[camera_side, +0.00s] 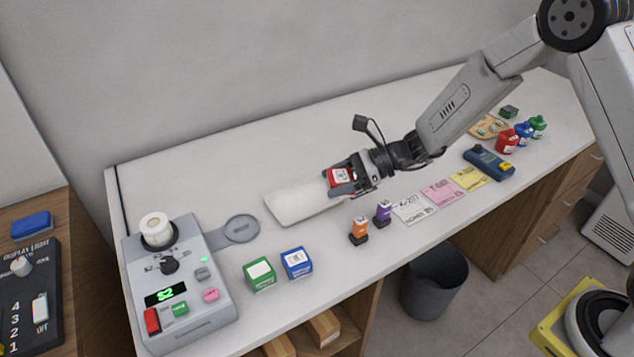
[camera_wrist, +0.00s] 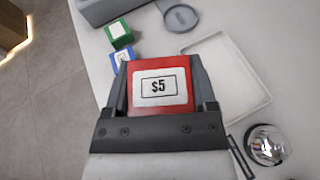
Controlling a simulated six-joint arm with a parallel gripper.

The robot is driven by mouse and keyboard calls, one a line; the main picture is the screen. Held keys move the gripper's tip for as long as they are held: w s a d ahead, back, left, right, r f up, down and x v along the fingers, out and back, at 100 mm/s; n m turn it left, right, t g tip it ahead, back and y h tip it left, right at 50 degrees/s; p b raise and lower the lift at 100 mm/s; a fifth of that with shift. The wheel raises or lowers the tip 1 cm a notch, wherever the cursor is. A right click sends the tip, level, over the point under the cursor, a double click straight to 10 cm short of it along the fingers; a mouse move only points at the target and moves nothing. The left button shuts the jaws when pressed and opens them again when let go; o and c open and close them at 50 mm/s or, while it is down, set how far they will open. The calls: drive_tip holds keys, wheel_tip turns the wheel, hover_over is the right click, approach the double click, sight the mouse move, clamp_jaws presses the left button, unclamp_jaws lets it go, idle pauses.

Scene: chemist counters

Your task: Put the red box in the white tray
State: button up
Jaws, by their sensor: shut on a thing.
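The red box (camera_side: 341,175) with a white label is held between the fingers of my gripper (camera_side: 352,178). In the wrist view the red box (camera_wrist: 160,68) shows its "$5" label, with a dark finger of my gripper (camera_wrist: 160,82) on each side. The white tray (camera_side: 298,206) is a shallow rectangle on the counter. In the side view the box overlaps the tray's right end. In the wrist view the tray (camera_wrist: 262,97) lies behind and right of the box, partly hidden by it and a finger. The height of the box above the tray is unclear.
Green (camera_side: 260,274) and blue boxes (camera_side: 297,262) stand in front of the tray, beside a grey console (camera_side: 180,285). Orange (camera_side: 359,229) and purple items (camera_side: 383,211) stand near the counter edge.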

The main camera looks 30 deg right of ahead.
drive_tip(key=w+a+f, duration=0.2)
drive_tip(key=w+f, duration=0.2)
drive_tip(key=w, duration=0.4)
hover_over(295, 203)
drive_tip(key=s, duration=0.2)
drive_tip(key=f, duration=0.3)
drive_tip(key=shift+w+d+f, duration=0.15)
drive_tip(key=shift+w+f, duration=0.05)
drive_tip(key=shift+f, duration=0.15)
drive_tip(key=shift+w+f, duration=0.6)
drive_tip(key=shift+f, duration=0.1)
drive_tip(key=shift+w+f, duration=0.1)
drive_tip(key=shift+w+a+f, duration=0.15)
drive_tip(key=shift+a, duration=0.05)
drive_tip(key=shift+f, duration=1.45)
drive_tip(key=shift+f, duration=0.15)
drive_tip(key=o, duration=1)
drive_tip(key=shift+o, duration=0.2)
